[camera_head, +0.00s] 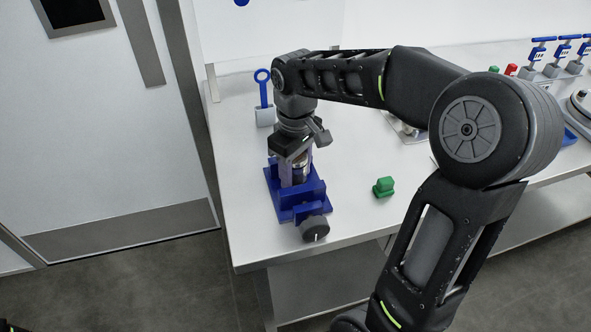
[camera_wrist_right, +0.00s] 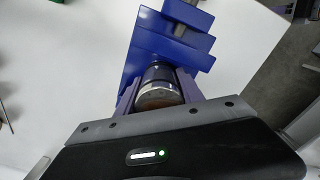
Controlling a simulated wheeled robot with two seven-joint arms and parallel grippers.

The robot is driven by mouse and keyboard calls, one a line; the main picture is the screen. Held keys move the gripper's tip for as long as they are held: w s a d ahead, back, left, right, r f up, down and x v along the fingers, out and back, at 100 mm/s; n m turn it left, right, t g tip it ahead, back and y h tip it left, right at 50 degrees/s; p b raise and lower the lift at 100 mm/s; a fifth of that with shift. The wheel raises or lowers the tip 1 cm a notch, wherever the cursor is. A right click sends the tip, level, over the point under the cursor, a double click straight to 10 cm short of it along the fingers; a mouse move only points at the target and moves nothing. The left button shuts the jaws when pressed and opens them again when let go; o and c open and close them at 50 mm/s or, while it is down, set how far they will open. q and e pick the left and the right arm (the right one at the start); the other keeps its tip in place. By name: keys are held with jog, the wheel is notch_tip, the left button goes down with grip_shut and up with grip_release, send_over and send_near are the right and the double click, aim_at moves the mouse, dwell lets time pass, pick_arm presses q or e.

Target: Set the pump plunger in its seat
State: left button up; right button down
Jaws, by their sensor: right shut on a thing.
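The blue pump body (camera_head: 290,205) stands on the bench near its front left corner, with a dark round knob (camera_head: 315,228) at its front. My right gripper (camera_head: 298,172) points down over it and is shut on the pump plunger (camera_head: 300,168), a dark and metallic cylinder. In the right wrist view the plunger (camera_wrist_right: 160,88) sits between the purple-looking fingers, with the blue body (camera_wrist_right: 145,45) just beyond it. The seat is hidden behind the plunger and fingers, so I cannot tell whether the plunger is inside it. My left gripper is not in view.
A green block (camera_head: 384,187) lies to the right of the pump. A blue ring-handled tool in a grey holder (camera_head: 264,117) stands behind it. Several blue-handled clamps (camera_head: 540,58) and a red piece (camera_head: 511,69) are at the back right. The bench (camera_head: 345,215) is bare between pump and green block.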

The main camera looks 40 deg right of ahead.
dwell(0.3)
jog(key=c, duration=0.7)
grip_release()
jog(key=shift+r, duration=0.1)
jog(key=shift+o, duration=0.2)
notch_tip(320, 180, up, 7)
jog(key=shift+a+f, duration=0.1)
jog(key=shift+r, duration=0.5)
